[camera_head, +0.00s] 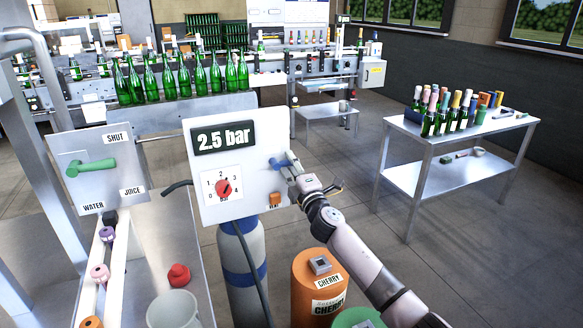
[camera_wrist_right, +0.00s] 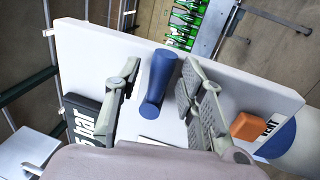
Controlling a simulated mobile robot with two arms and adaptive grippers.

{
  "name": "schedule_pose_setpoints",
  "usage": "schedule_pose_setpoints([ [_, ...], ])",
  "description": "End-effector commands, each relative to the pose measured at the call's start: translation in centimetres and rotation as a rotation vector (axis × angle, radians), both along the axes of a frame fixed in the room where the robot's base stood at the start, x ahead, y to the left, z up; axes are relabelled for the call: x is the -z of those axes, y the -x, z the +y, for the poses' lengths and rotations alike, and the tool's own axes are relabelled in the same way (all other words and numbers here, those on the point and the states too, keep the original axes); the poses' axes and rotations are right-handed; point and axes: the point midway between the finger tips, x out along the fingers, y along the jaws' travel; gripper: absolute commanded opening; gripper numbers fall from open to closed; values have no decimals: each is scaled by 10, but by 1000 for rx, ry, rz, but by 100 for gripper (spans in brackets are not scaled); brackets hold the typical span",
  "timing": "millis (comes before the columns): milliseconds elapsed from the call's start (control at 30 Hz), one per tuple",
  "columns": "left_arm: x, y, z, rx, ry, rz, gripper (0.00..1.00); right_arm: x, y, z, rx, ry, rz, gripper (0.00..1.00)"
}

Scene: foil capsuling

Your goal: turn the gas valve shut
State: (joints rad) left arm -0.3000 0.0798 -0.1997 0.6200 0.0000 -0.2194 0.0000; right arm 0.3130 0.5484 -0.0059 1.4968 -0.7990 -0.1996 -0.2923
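The gas panel (camera_head: 205,150) is a white board with a "2.5 bar" display and a red dial (camera_head: 223,188). The blue valve handle (camera_head: 276,163) is at its right side, partly hidden by my right gripper (camera_head: 289,170). In the right wrist view, the blue handle (camera_wrist_right: 155,85) stands between the two spread fingers of my right gripper (camera_wrist_right: 161,75), with a visible gap on each side. The gripper looks open. The orange vent button (camera_wrist_right: 247,127) is beside the right finger; it also shows in the head view (camera_head: 275,199). My left gripper is out of view.
A blue-banded gas cylinder (camera_head: 240,255) stands below the panel. Orange cherry drum (camera_head: 310,290) is under my right arm. A panel with a green lever (camera_head: 92,167) is at left. A side table (camera_head: 400,125) with bottles is at right, with open floor between.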

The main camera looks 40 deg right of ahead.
Motion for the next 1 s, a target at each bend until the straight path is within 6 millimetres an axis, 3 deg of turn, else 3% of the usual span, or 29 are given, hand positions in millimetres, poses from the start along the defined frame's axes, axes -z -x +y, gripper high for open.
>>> schedule_pose_setpoints([
  [233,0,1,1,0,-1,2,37,5,19,5,-2,1,2,37],
  [700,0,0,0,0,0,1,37,22,101,25,-1,-2,2,37],
  [1000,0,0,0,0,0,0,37,24,115,27,0,0,0,37],
])
